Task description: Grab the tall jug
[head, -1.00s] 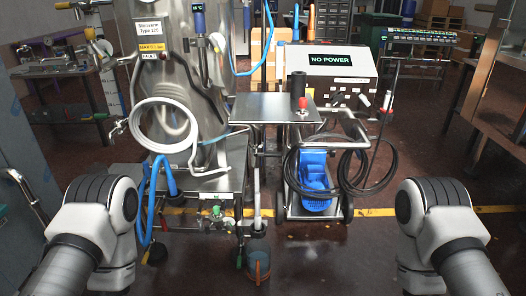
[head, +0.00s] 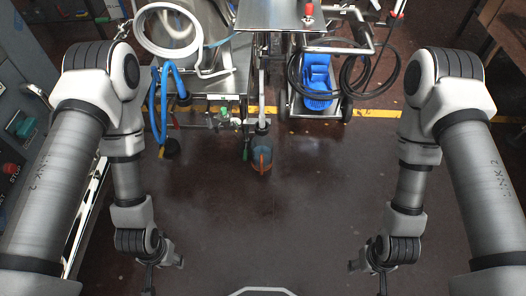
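A jug-like container (head: 261,154), bluish with an orange part on its front, stands on the floor below the steel cart in the head view. I cannot tell whether it is the tall jug; no other jug is clearly seen. My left gripper (head: 160,276) hangs low at the bottom left, and my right gripper (head: 371,276) hangs low at the bottom right. Both are well apart from the container and nearer to me. Their fingertips are small and partly cut off by the bottom edge, so their opening is unclear.
A steel cart (head: 216,84) with a white coiled hose and blue hoses stands ahead left. A wheeled trolley with a blue unit (head: 316,84) and black cable stands ahead right. A grey control cabinet (head: 30,118) is at the left. The floor (head: 275,220) between my arms is clear.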

